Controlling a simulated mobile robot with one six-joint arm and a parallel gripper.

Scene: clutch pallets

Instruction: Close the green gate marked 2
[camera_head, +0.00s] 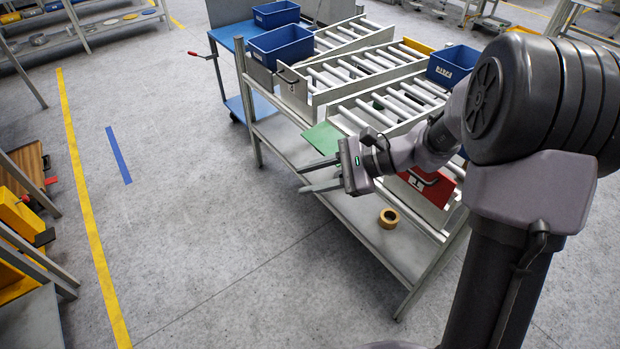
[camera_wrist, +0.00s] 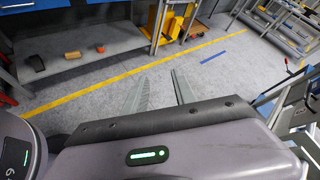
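The green gate (camera_head: 323,138) is at the front end of the middle roller lane in the head view. It looks tilted outward, with its face turned upward. My gripper partly covers it, and no number can be read on it. My gripper (camera_head: 301,179) is in front of and a little below the green gate in the picture, with its fingers pointing left, away from the rack. The two fingers are apart with nothing between them. They also show in the wrist view (camera_wrist: 161,77), pointing over bare floor. I cannot make out the green gate in the wrist view.
A red gate (camera_head: 430,187) closes the nearer lane, and a grey gate (camera_head: 292,86) with a black handle stands at the farther lane. A tape roll (camera_head: 389,218) lies on the lower shelf. Blue bins (camera_head: 282,46) stand behind. The floor left of the rack is free.

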